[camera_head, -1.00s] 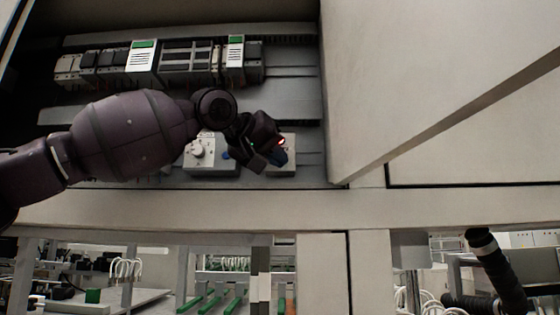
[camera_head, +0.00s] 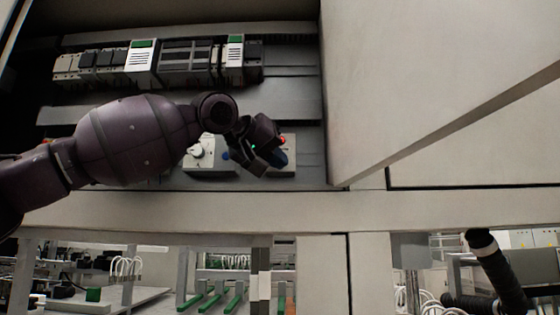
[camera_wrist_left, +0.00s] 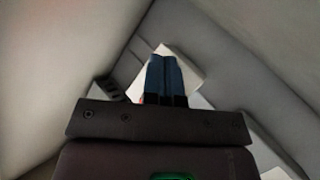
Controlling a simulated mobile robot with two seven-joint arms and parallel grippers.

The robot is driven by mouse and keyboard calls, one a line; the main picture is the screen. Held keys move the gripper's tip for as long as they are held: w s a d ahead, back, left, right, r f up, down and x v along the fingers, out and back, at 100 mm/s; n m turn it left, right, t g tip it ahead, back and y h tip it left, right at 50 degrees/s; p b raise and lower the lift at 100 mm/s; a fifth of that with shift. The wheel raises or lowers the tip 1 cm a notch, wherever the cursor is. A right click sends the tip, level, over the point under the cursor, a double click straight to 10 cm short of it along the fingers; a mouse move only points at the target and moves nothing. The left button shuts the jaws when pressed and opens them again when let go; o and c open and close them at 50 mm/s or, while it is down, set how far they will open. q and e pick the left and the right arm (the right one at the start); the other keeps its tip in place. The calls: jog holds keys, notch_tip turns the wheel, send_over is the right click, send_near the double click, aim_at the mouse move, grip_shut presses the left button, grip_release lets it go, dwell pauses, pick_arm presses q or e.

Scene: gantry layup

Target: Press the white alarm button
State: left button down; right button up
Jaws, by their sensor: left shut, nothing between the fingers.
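A pale box (camera_head: 291,143) with a red part (camera_head: 282,140) on it sits at the lower right of the open cabinet in the head view. My left gripper (camera_head: 280,159) is in front of this box and covers much of it. Its dark blue fingers are shut and empty. In the left wrist view the shut fingers (camera_wrist_left: 167,72) lie over the white face of a box (camera_wrist_left: 190,66); a bit of red (camera_wrist_left: 141,99) shows beside them. No white button can be made out; the fingers may hide it. I cannot tell whether they touch anything. My right gripper is not in view.
Left of the gripper is a control box with a white knob (camera_head: 196,151) and a blue button (camera_head: 226,155). A row of electrical modules (camera_head: 160,62) runs above. The cabinet's right side is a large pale panel (camera_head: 440,80); a ledge (camera_head: 250,209) runs below.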

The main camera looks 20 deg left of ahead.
pick_arm(q)
jog(key=shift+w+a+p, duration=0.15)
jog(key=shift+w+p, duration=0.2)
dwell(0.6)
jog(key=shift+s, duration=0.1)
jog(key=shift+s+f+b, duration=0.1)
jog(key=shift+s+b, duration=0.2)
jog(key=shift+b, duration=0.05)
jog(key=shift+s+d, duration=0.25)
jog(key=shift+s, duration=0.1)
jog(key=shift+s+b, duration=0.2)
jog(key=shift+b, duration=0.1)
jog(key=shift+s+d+b, duration=0.2)
jog(key=shift+s+b, duration=0.1)
jog(key=shift+s, duration=0.2)
jog(key=shift+s+d+b, duration=0.15)
jog(key=shift+s+b, duration=0.1)
jog(key=shift+s, duration=0.25)
jog(key=shift+s+d+b, duration=0.15)
jog(key=shift+s+b, duration=0.05)
jog(key=shift+s, duration=0.4)
jog(key=shift+s+d+b, duration=0.15)
jog(key=shift+s, duration=0.45)
